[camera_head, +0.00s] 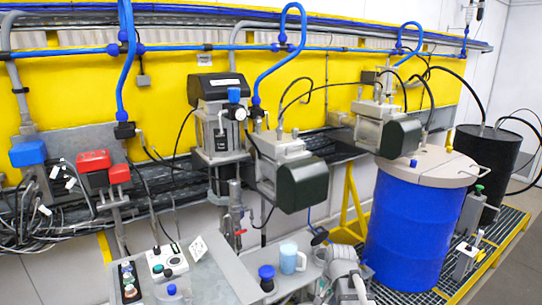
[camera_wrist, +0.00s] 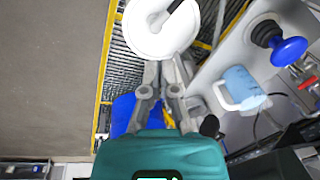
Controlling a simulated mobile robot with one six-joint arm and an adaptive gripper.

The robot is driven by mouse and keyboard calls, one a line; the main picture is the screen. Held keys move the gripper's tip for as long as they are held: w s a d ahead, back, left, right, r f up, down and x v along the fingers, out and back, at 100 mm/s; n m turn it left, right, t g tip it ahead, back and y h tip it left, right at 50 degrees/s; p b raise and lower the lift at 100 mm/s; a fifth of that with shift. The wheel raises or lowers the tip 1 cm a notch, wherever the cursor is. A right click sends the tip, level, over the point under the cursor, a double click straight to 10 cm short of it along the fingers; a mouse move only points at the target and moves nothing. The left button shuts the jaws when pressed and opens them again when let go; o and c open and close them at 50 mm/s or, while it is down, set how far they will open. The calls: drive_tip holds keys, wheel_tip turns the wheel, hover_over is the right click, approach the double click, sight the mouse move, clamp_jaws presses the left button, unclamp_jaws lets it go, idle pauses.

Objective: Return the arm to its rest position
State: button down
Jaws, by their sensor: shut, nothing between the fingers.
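My gripper (camera_wrist: 162,70) shows in the wrist view, with a teal body at the bottom and two grey fingers pointing up the picture. Its fingers are shut with nothing between them. A white round part lies beyond the fingertips in that picture; I cannot tell whether they touch. In the head view, my pale grey arm (camera_head: 346,272) is folded low at the bottom, right of the light-blue mug (camera_head: 292,258). The fingers cannot be made out there.
The mug also shows in the wrist view (camera_wrist: 242,88), right of my gripper, near a blue-topped object (camera_wrist: 282,48). A large blue drum (camera_head: 408,230) with a pale lid stands right of my arm. Grey machines and blue pipes line the yellow wall (camera_head: 170,90).

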drive_tip(key=s+n+g+h, duration=0.1)
drive_tip(key=s+n, duration=0.5)
drive_tip(key=s, duration=0.4)
drive_tip(key=shift+f, duration=0.3)
drive_tip(key=shift+d, duration=0.1)
